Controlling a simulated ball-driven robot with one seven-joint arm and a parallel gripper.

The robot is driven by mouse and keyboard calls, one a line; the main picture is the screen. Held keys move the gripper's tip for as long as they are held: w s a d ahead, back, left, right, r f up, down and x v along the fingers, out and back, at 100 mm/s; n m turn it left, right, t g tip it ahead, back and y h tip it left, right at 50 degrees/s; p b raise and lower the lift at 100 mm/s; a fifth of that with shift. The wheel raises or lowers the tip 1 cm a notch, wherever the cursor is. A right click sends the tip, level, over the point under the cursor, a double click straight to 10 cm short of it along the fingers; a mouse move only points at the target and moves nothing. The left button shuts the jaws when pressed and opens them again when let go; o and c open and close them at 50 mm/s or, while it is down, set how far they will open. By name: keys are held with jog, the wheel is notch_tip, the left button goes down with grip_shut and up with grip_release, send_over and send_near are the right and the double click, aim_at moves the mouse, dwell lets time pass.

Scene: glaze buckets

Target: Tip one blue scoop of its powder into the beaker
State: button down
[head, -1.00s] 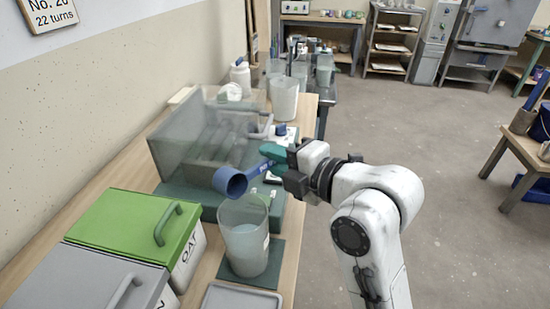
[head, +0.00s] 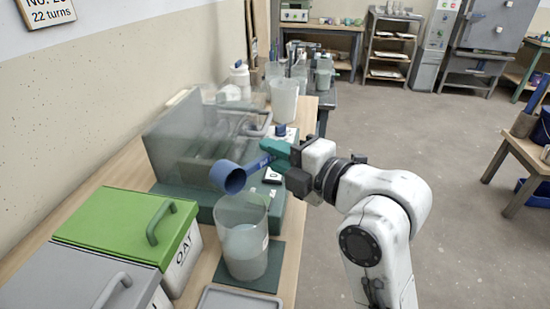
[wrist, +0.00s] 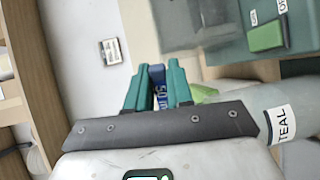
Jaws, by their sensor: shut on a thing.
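The blue scoop (head: 228,177) is held by its handle in my gripper (head: 278,155), which is shut on it. In the wrist view the blue handle (wrist: 158,88) shows between my teal fingers (wrist: 157,90). The scoop's cup lies turned on its side, its dark mouth facing the head camera; I see no powder in it. The clear beaker (head: 242,215) stands upright on a dark green mat, with pale grey content in its lower part. The cup is above the beaker's rim, toward its left side, apart from it. The beaker's label reads TEAL (wrist: 284,124) in the wrist view.
A green-lidded bucket (head: 126,226) marked OAT and a grey-lidded bucket (head: 70,280) stand at left. A grey box with a clear hood (head: 185,140) is behind the scoop. A white container (head: 284,100) stands farther back. A grey tray (head: 240,300) lies in front of the beaker.

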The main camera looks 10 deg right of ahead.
jog(key=shift+s+d+t+y+b, duration=0.15)
jog(key=shift+t+y+b, duration=0.55)
jog(key=shift+b, duration=2)
jog(key=shift+b, duration=0.65)
jog(key=shift+s+d+t+y+b, duration=0.15)
jog(key=shift+t+y+b, duration=0.5)
jog(key=shift+b, duration=1.65)
jog(key=shift+s+d+t+y+b, duration=0.15)
jog(key=shift+t+y+b, duration=0.5)
jog(key=shift+b, duration=1.65)
jog(key=shift+a, duration=0.1)
jog(key=h+p, duration=0.1)
jog(key=p, duration=0.1)
jog(key=shift+r+p, duration=0.3)
jog(key=shift+r, duration=0.1)
jog(key=r+g+h+p, duration=0.1)
jog(key=g+p, duration=0.1)
jog(key=p, duration=0.3)
jog(key=g+h+p, duration=0.2)
jog(key=p, duration=0.3)
jog(key=shift+r+p, duration=0.4)
